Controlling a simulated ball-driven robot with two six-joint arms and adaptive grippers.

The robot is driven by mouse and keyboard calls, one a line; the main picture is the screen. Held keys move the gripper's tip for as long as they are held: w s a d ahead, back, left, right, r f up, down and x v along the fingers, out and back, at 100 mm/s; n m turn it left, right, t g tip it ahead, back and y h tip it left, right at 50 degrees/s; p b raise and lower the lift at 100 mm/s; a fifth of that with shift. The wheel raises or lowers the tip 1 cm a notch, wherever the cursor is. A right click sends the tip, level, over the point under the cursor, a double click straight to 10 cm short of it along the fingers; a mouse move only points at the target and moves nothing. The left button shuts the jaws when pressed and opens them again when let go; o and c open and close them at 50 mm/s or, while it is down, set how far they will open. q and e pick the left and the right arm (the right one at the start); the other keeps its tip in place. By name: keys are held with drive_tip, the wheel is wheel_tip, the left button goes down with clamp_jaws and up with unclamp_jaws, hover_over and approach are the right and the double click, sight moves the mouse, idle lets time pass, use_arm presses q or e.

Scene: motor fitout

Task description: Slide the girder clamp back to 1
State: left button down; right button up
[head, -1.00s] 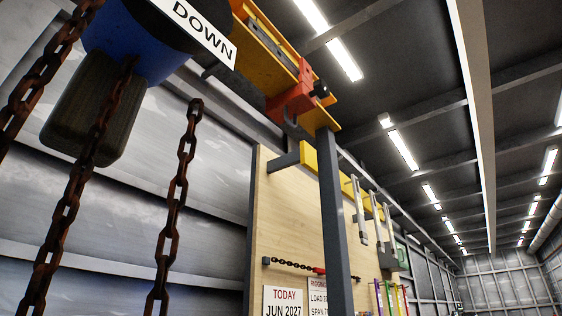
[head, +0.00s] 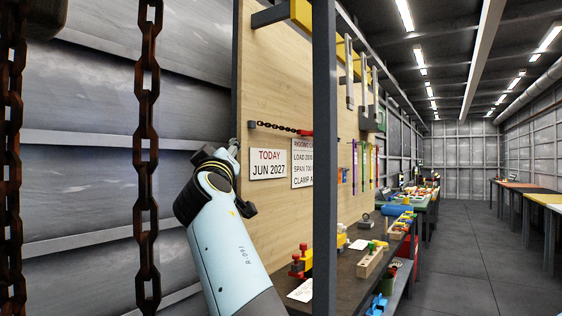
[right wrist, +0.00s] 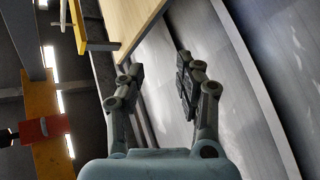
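The red girder clamp (right wrist: 42,130) sits on the yellow girder (right wrist: 46,100) at the left of the right wrist view, with a dark knob on its side. Neither shows in the head view now. Number marks on the girder cannot be read. My right gripper (head: 238,172) is raised in front of the wooden board in the head view. In the right wrist view the right gripper (right wrist: 157,82) has its fingers apart with nothing between them, and the clamp lies off to its left, not touching. My left gripper is out of view.
Rusty chains (head: 147,120) hang at the left. A grey post (head: 325,150) stands right of my right gripper. The wooden board (head: 285,85) carries signs and a short chain. A workbench (head: 345,265) with small parts lies below. The aisle (head: 465,240) at right is clear.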

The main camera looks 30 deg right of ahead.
drive_tip(key=s+d+r+m+g+h+p, duration=0.1)
drive_tip(key=s+r+m+h, duration=0.3)
drive_tip(key=r, duration=0.7)
drive_tip(key=s+r+m+g+h+p, duration=0.1)
drive_tip(key=s+r+m+g+h, duration=0.15)
drive_tip(key=s+r, duration=0.55)
drive_tip(key=s+d+r+m+h+p, duration=0.15)
drive_tip(key=r+m+h, duration=0.3)
drive_tip(key=r, duration=0.85)
drive_tip(key=shift+n, duration=0.6)
drive_tip(key=p+x, duration=0.8)
drive_tip(key=p, duration=0.1)
drive_tip(key=shift+s+d+r, duration=0.1)
drive_tip(key=shift+r, duration=0.25)
drive_tip(key=shift+w+d+r+p, duration=0.3)
drive_tip(key=shift+d+p, duration=0.1)
drive_tip(key=shift+p, duration=0.2)
drive_tip(key=shift+f, duration=0.1)
clamp_jaws()
